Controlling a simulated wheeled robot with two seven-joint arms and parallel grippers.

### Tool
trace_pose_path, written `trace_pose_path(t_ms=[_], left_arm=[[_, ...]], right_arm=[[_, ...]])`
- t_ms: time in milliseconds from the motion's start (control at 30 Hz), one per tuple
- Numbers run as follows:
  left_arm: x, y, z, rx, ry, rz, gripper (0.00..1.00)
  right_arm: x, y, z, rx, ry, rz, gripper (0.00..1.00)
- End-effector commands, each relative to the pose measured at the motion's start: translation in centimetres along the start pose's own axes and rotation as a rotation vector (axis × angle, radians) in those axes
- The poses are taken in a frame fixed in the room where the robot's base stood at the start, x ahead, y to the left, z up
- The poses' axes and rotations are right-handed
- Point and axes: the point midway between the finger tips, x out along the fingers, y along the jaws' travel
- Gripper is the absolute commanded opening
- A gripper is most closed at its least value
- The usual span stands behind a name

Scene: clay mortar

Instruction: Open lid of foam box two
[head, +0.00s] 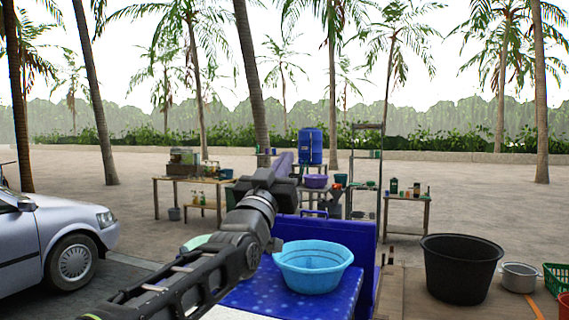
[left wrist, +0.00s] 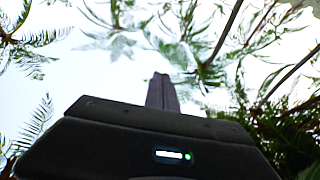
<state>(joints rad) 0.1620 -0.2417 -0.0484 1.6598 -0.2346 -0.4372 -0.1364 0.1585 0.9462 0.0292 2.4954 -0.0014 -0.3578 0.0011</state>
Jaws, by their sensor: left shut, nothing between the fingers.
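My left gripper (head: 285,160) is raised in the middle of the head view, its fingers pointing up and away. In the left wrist view its fingers (left wrist: 163,92) are together and empty, against sky and palm fronds. I cannot make out for sure any foam box or its lid. A white strip (head: 230,313) shows at the bottom edge, mostly hidden by my left arm; I cannot tell what it is. My right gripper is not in view.
A light blue basin (head: 313,268) stands on a blue patterned surface (head: 345,297), with an upright blue panel (head: 362,237) behind it. A black tub (head: 460,268) and metal pot (head: 520,277) stand right. A silver car (head: 50,237) is left. Tables with goods stand farther back.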

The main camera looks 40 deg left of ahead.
Motion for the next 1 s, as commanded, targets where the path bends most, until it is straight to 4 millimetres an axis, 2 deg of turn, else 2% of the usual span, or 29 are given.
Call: trace_pose_path(t_ms=[167, 400, 700, 833, 1000], left_arm=[[-0.5, 0.1, 1.4, 0.0, -0.001, 0.001, 0.0], [-1.7, 0.2, 5.1, -0.001, -0.002, 0.002, 0.0], [-3.5, 0.2, 11.2, -0.001, -0.003, 0.002, 0.0], [-4.0, 0.2, 12.7, -0.001, -0.002, 0.001, 0.0], [-4.2, 0.2, 13.4, 0.0, -0.001, 0.001, 0.0]], right_arm=[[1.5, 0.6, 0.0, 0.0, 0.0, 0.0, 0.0], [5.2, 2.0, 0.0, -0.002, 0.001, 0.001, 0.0], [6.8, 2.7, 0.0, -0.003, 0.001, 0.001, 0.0], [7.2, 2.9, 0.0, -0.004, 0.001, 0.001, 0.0], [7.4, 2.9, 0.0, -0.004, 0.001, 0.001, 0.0]])
